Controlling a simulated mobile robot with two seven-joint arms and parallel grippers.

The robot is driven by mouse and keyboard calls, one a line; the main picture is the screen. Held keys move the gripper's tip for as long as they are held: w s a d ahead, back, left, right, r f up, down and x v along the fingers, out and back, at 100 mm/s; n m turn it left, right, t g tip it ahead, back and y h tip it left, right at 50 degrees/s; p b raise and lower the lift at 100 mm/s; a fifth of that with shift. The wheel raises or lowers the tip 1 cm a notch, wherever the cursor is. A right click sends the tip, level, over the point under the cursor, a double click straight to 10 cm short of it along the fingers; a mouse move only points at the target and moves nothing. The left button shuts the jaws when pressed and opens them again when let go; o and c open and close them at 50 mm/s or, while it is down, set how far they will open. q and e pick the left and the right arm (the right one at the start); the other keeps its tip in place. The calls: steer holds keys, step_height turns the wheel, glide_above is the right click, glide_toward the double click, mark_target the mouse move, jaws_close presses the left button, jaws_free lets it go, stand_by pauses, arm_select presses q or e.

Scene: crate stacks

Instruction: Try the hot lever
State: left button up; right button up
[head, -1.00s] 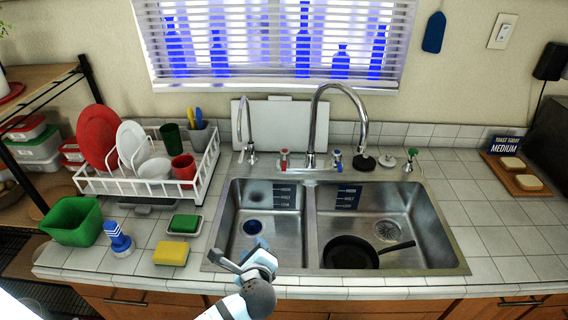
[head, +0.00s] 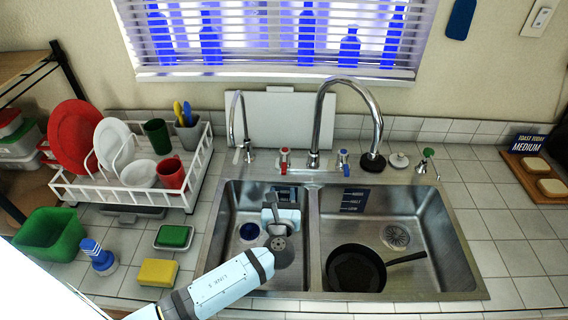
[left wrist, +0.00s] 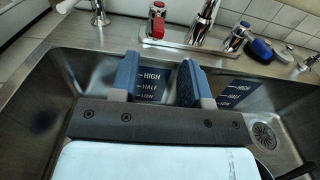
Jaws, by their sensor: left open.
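The hot lever (head: 284,160) is the red-marked handle at the left of the tall curved faucet (head: 319,120), behind the sink divider. It also shows upright in the left wrist view (left wrist: 157,22), beyond the gap between my fingers. My left gripper (head: 281,203) is open and empty over the left basin, in front of and apart from the hot lever. Its two blue fingers also show in the left wrist view (left wrist: 158,80). The blue-marked cold lever (head: 342,160) stands right of the faucet. My right gripper is not in view.
A dark pan (head: 356,269) lies in the right basin. A thin second faucet (head: 236,125) stands left of the hot lever. A dish rack (head: 130,190), a yellow sponge (head: 157,272) and a brush (head: 98,256) are left of the sink.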

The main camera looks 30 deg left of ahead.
mark_target(284, 172)
arm_select(q)
steer(key=p+x, duration=0.1)
steer(key=x, duration=1)
steer(key=shift+a, duration=0.1)
jaws_close()
